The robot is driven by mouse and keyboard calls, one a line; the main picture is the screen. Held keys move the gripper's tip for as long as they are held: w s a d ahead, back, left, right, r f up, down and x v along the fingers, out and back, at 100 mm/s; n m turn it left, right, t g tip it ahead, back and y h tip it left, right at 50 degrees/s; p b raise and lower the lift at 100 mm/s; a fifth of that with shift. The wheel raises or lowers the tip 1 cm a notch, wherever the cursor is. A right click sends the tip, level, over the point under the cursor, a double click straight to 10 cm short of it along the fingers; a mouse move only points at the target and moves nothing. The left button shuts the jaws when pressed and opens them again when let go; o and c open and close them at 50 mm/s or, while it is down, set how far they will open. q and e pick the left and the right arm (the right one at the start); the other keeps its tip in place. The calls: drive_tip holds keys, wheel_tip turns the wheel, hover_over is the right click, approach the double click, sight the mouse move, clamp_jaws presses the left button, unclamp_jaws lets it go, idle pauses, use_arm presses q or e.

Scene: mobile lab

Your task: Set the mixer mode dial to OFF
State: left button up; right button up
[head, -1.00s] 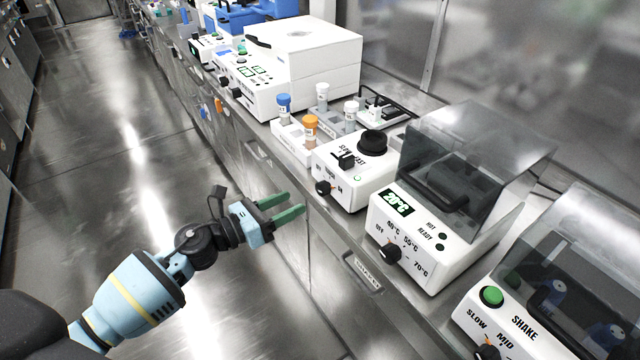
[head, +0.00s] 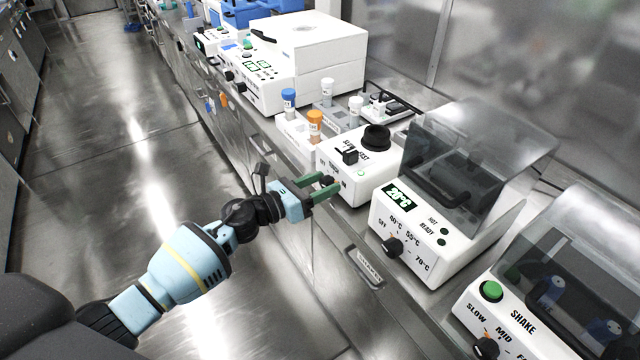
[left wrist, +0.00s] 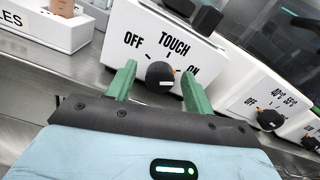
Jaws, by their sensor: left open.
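The mixer (head: 350,181) is a white box with a black cup on top, on the bench in the head view. Its front mode dial (left wrist: 160,77) is a black knob among the labels OFF, TOUCH and ON in the left wrist view. I cannot tell surely which label it points to. My left gripper (head: 331,182) is open in front of the mixer. In the left wrist view its green fingers (left wrist: 158,70) appear on either side of the dial; contact is not clear. In the head view the fingers partly hide the dial. My right gripper is not in view.
A heater (head: 430,225) with a temperature display and smoked lid stands right of the mixer. A shaker (head: 520,325) is further right. A tube rack (head: 296,133) with capped tubes sits left of the mixer. The floor aisle at left is clear.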

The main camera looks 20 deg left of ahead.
use_arm(q)
drive_tip(key=c, duration=1)
